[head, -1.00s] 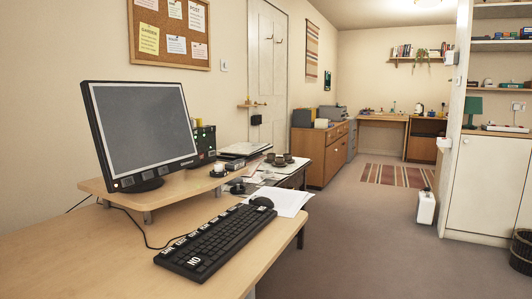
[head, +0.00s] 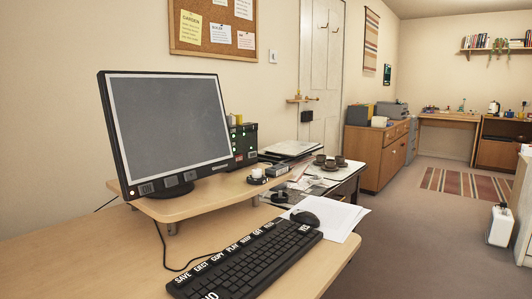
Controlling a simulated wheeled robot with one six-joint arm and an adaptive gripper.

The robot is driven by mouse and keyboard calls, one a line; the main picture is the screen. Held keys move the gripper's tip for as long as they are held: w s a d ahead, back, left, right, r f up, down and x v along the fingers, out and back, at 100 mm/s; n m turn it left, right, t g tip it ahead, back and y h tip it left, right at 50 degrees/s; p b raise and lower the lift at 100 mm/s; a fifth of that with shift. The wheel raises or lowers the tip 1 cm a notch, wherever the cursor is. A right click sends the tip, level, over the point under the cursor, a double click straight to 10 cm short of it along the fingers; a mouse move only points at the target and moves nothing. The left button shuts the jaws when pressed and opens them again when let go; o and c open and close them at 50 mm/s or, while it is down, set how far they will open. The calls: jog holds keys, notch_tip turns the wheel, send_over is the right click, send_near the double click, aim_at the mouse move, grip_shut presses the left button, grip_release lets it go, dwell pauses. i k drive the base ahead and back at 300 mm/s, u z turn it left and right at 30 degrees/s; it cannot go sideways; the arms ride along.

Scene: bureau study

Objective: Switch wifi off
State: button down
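No thing marked as wifi can be made out. A dark monitor (head: 170,125) stands on a wooden riser (head: 190,207) on the desk at the left; its screen is blank grey. Square buttons (head: 172,182) and a small light spot (head: 131,193) run along its lower edge; their markings are too small to read. A black unit (head: 243,143) with small green and yellow spots is partly hidden behind the monitor. My gripper is not in view.
A mouse (head: 304,218) lies beside papers (head: 335,222) at the desk's right edge. Dark cups (head: 330,163) stand on a side table behind. A white container (head: 499,226) stands on the floor at the right. Open carpet (head: 410,235) lies right of the desk.

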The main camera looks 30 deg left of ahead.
aim_at(251, 155)
jog(key=i, duration=0.85)
jog(key=u, duration=1.15)
jog(key=k, duration=0.9)
jog(key=z, duration=1.05)
jog(key=k, duration=0.45)
jog(key=z, duration=0.35)
jog(key=i, duration=0.85)
jog(key=u, duration=0.9)
jog(key=i, duration=0.9)
jog(key=u, duration=0.95)
jog(key=i, duration=0.25)
jog(key=u, duration=0.1)
